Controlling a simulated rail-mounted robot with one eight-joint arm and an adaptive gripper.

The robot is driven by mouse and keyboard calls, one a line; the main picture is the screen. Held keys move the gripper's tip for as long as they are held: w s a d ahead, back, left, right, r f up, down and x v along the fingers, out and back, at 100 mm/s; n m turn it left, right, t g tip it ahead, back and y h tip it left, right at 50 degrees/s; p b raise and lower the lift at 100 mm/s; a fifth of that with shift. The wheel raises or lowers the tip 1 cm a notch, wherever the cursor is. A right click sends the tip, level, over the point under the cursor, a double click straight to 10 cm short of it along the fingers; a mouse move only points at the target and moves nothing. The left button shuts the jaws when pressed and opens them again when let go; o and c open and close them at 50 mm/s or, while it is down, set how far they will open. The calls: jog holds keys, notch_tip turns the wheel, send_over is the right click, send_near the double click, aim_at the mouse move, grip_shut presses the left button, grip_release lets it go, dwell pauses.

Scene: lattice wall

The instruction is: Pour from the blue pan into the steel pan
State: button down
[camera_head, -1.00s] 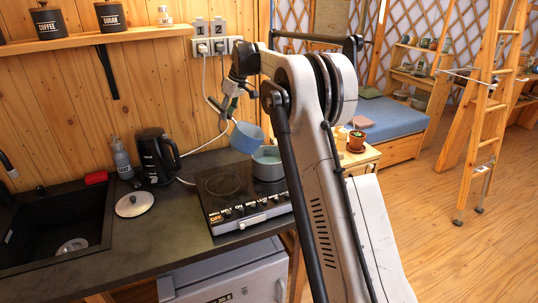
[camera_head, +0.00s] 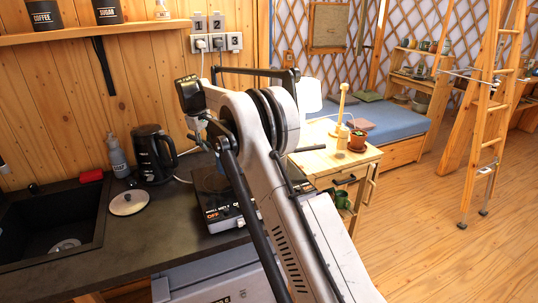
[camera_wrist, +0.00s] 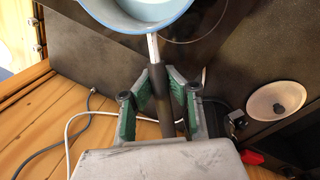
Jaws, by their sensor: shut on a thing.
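The blue pan (camera_wrist: 136,26) shows at the top of the wrist view, with its blue rim and pale inside partly cut off by the frame. My gripper (camera_wrist: 162,88) is shut on its dark handle (camera_wrist: 167,112), with green pads on both sides. In the head view my arm hides most of the blue pan and the gripper. The steel pan is not visible in the head view, where my arm covers the right part of the black hob (camera_head: 207,184). I cannot tell how the two pans stand to each other.
A black kettle (camera_head: 152,155), a bottle (camera_head: 117,157) and a white lid (camera_head: 128,203) stand on the dark counter, left of the hob. Sockets with plugged cables (camera_head: 217,43) are on the wall. A wooden cabinet (camera_head: 335,160) with a lamp and plant stands at right.

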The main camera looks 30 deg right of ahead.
jog(key=shift+a+r, duration=0.1)
jog(key=shift+a, duration=0.1)
jog(key=shift+r+p, duration=1)
jog(key=shift+r, duration=1)
jog(key=shift+f, duration=0.1)
